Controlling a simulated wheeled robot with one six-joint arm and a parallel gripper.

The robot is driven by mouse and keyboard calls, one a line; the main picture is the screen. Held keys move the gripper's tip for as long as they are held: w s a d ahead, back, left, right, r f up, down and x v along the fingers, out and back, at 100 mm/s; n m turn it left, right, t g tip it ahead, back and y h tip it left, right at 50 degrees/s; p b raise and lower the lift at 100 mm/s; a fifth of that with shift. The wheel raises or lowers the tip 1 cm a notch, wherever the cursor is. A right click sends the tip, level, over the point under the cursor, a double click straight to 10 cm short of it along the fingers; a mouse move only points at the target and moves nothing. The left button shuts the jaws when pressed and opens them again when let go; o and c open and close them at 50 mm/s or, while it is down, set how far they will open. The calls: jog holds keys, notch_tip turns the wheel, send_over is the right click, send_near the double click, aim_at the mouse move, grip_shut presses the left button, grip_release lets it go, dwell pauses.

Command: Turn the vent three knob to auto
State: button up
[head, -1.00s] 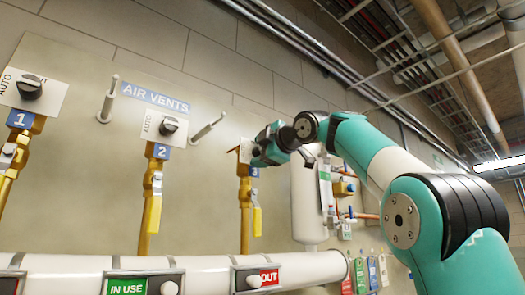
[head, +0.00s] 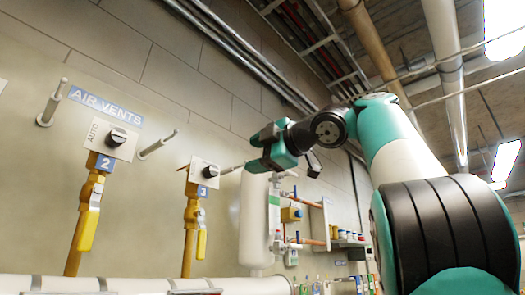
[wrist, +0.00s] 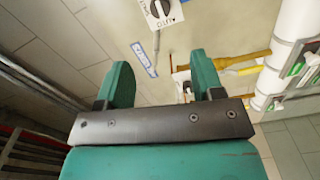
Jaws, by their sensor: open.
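The vent three knob (head: 210,171) is a dark round knob on a white plate above the blue "3" tag (head: 202,191). In the wrist view the knob (wrist: 160,8) is cut by the top edge, with "AUTO" printed beside it. I cannot tell for sure where its pointer stands. My gripper (head: 256,152) is open and empty, to the right of the knob in the head view and apart from it. In the wrist view its two teal fingers (wrist: 158,80) are spread, with nothing between them but the wall behind.
The vent two knob (head: 117,136) is left of vent three, under the "AIR VENTS" label (head: 106,104). Pegs stick out of the wall, one (head: 157,145) between these two vents. Yellow valves (head: 194,215) hang below. A white cylinder (head: 254,220) stands right of vent three.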

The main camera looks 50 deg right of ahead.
jog(key=shift+s, duration=0.75)
jog(key=shift+f, duration=0.1)
jog(key=w+a+f+m+g+y, duration=0.25)
jog(key=w+f+m, duration=0.25)
jog(key=w+f, duration=0.3)
jog(key=w+a+f+m+g+y, duration=0.1)
jog(key=a+f+m+g, duration=0.1)
jog(key=a+f, duration=0.5)
jog(key=w+a+f+m+g+y, duration=0.1)
jog(key=a+f+g+y, duration=0.15)
jog(key=f, duration=0.85)
jog(key=s+a+f+m+g, duration=0.1)
jog(key=s+a+f+g, duration=0.3)
jog(key=f, duration=0.4)
jog(key=s+a+f+g, duration=0.2)
jog(key=s+a+f, duration=0.2)
jog(key=a+f, duration=0.3)
jog(key=s+a+f+g+h, duration=0.1)
jog(key=s+f+g, duration=0.4)
jog(key=s+f, duration=0.8)
jog(key=shift+s+a+h, duration=0.15)
jog(key=shift+a+h, duration=0.1)
jog(key=shift+h, duration=0.45)
